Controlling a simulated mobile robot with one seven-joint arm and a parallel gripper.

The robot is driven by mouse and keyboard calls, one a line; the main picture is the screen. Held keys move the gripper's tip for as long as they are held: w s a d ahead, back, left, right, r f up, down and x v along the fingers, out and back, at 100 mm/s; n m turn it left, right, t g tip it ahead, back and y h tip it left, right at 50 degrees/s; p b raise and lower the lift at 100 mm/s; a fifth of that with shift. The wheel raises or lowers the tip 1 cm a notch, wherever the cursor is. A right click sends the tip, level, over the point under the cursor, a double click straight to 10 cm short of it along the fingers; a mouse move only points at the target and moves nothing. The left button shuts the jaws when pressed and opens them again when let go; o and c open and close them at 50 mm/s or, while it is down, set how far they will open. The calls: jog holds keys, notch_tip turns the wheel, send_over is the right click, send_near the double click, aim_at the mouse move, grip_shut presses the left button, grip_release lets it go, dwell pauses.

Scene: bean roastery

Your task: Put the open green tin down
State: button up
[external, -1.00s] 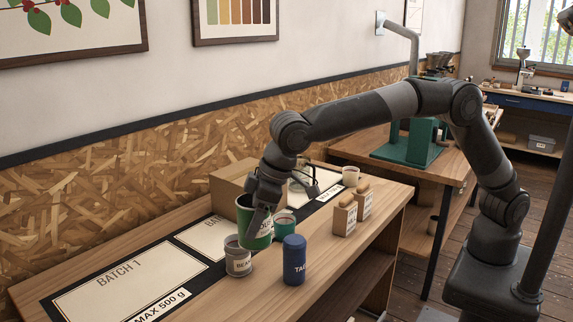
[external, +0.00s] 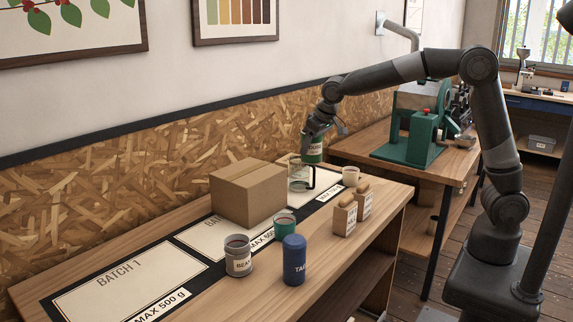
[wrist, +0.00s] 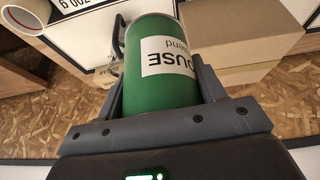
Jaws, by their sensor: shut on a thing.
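My gripper (external: 313,147) is shut around a green tin (external: 312,156) with a white label. It holds the tin above the far right end of the bench, beside a glass vessel with a black handle (external: 301,182). The tin fills the middle of the wrist view (wrist: 160,90) between the two fingers, with its label upside down there. Its open mouth is not visible in either view. A dark mat (external: 222,257) with pale batch panels lies along the bench.
A cardboard box (external: 250,195) stands on the mat to the left. A grey tin (external: 238,262), a small teal tin (external: 284,229) and a blue tin (external: 294,262) stand nearer the front.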

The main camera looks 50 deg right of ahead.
jog(key=s+d+f+m+h, duration=0.1)
jog(key=s+d+m, duration=0.25)
jog(key=d, duration=0.85)
jog(key=s+d+f+m+h, duration=0.15)
jog(key=s+d, duration=0.35)
jog(key=d, duration=0.8)
jog(key=shift+y, duration=0.45)
jog(key=shift+w+a+f, duration=1)
jog(key=shift+a+f, duration=0.75)
jog(key=shift+f, duration=0.75)
jog(key=shift+w+a+f, duration=1.05)
jog(key=shift+a+f, duration=0.75)
jog(key=shift+f, duration=0.75)
jog(key=shift+w+a+f, duration=1)
jog(key=shift+a+f, duration=0.75)
jog(key=shift+f, duration=0.75)
jog(key=shift+f+g, duration=0.1)
jog(key=shift+g, duration=0.2)
jog(key=o, duration=1)
